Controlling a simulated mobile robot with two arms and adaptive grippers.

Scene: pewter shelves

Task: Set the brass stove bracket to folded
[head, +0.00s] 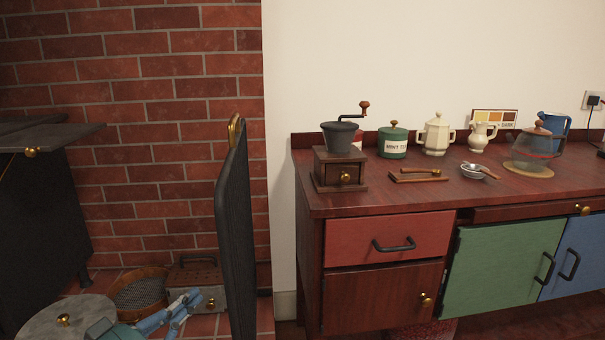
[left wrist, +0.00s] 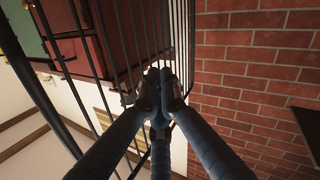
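The black stove (head: 38,215) stands at the left edge in the head view. Its grey side shelf (head: 60,137) sticks out, roughly level. A brass knob (head: 31,152) and a thin brass strip sit just under this shelf; I cannot tell for sure that they are the bracket. My left gripper (head: 190,297) is low, below and right of the stove shelf, well apart from the brass. In the left wrist view its blue fingers (left wrist: 160,78) meet at the tips, with nothing seen between them, in front of dark bars. My right gripper is not in view.
A dark mesh screen (head: 237,230) stands upright right of my left gripper. A metal box (head: 200,285), a round sieve (head: 140,292) and a grey lid (head: 65,318) lie low around it. A red-brown cabinet (head: 330,203) with kitchenware stands at right.

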